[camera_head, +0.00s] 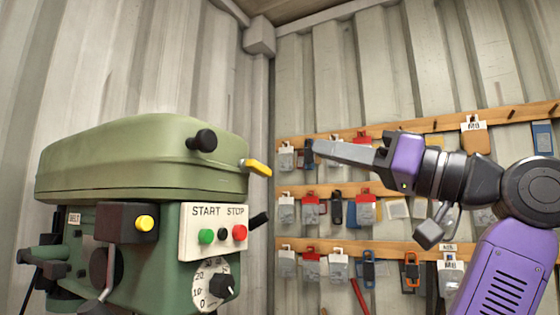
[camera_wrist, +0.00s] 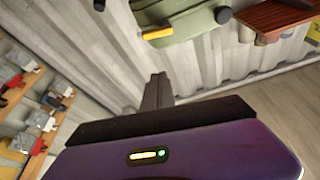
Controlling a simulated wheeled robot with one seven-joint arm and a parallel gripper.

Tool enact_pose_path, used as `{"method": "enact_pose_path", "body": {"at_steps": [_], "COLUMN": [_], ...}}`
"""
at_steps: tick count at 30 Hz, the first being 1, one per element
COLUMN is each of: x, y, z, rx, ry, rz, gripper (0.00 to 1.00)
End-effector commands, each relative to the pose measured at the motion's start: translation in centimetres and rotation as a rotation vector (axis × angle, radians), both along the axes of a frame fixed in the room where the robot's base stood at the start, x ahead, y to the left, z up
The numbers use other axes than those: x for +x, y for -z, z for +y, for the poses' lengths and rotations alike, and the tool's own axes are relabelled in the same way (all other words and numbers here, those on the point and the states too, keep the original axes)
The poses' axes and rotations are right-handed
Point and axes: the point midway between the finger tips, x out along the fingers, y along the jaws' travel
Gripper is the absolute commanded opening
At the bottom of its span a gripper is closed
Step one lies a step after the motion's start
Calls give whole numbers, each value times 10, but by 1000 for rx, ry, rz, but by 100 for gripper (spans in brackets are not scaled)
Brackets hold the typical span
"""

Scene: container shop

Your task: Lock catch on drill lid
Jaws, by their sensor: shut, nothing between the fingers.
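The green drill lid (camera_head: 140,150) sits closed-looking on top of the drill head (camera_head: 150,260) at the left of the head view. A black knob (camera_head: 201,140) is on its side. A yellow catch lever (camera_head: 257,168) sticks out at the lid's lower right edge. In the wrist view the lid (camera_wrist: 185,18) is at the top, with the yellow lever (camera_wrist: 157,33) at its edge. My gripper (camera_head: 310,152) is shut and empty, to the right of the lever and slightly higher, apart from it. Its fingers (camera_wrist: 158,90) point up toward the wall in the wrist view.
A panel with START and STOP buttons (camera_head: 214,232) and a dial (camera_head: 214,284) are below the lever. A black handle (camera_head: 259,220) juts out there. Wooden racks (camera_head: 350,190) with hanging packaged tools line the right wall. Open air lies between my gripper and the lever.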

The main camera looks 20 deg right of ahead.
Motion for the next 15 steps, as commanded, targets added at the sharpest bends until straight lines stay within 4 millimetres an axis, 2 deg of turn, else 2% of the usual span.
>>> {"method": "enact_pose_path", "body": {"at_steps": [7,15], "x": [14,55], "y": [-8,-27], "z": [10,36], "rx": [2,1], "ry": [-3,-5], "rz": [1,2], "gripper": [0,0]}}
